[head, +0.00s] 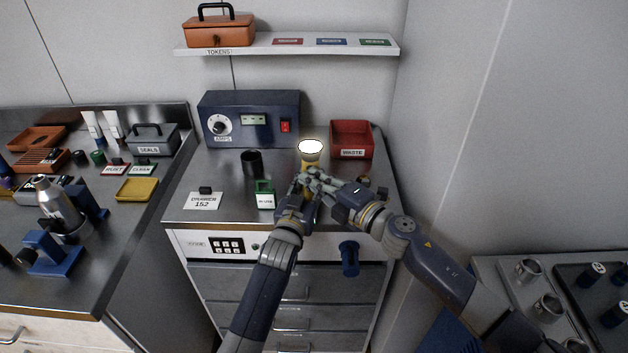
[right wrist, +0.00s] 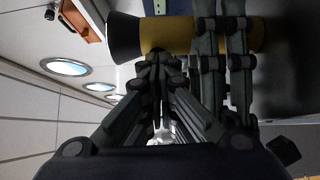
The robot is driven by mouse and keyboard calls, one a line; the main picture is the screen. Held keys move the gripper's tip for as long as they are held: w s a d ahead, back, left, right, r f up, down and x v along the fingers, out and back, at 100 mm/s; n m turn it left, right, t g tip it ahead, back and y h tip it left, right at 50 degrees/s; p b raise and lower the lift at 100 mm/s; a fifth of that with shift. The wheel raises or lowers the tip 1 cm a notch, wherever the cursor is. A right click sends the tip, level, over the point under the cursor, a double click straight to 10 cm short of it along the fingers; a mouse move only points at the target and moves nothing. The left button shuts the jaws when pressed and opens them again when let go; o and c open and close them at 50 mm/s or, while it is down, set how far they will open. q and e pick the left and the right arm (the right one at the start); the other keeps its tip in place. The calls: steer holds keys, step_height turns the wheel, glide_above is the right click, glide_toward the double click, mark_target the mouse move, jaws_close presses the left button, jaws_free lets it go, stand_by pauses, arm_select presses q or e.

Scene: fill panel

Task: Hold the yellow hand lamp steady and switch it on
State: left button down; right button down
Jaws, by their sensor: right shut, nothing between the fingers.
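The yellow hand lamp (head: 311,158) stands roughly upright above the middle of the cabinet top, its round face bright white and apparently lit. In the right wrist view its yellow body (right wrist: 168,35) and black head end show. My left gripper (head: 302,188) is closed around the lamp's lower body; its dark fingers (right wrist: 220,42) cross the yellow body in the right wrist view. My right gripper (head: 323,180) is shut and empty, its fingertips (right wrist: 158,62) right beside the lamp's body. Whether they touch it is unclear. The switch is hidden behind the fingers.
A blue AMPS box (head: 262,105) and a red WASTE bin (head: 351,133) stand behind the lamp. A dark cup (head: 252,163), a green-framed holder (head: 265,196) and a label card (head: 203,201) sit to the left.

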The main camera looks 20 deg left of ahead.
arm_select(q)
steer(key=shift+s+d+f, duration=0.1)
steer(key=shift+d, duration=0.15)
arm_select(e)
steer(key=shift+w+d, duration=0.1)
arm_select(q)
steer(key=shift+a, duration=0.1)
arm_select(e)
steer(key=v, duration=1)
arm_select(q)
steer(key=c, duration=1.1)
jaws_free()
steer(key=shift+o, duration=0.2)
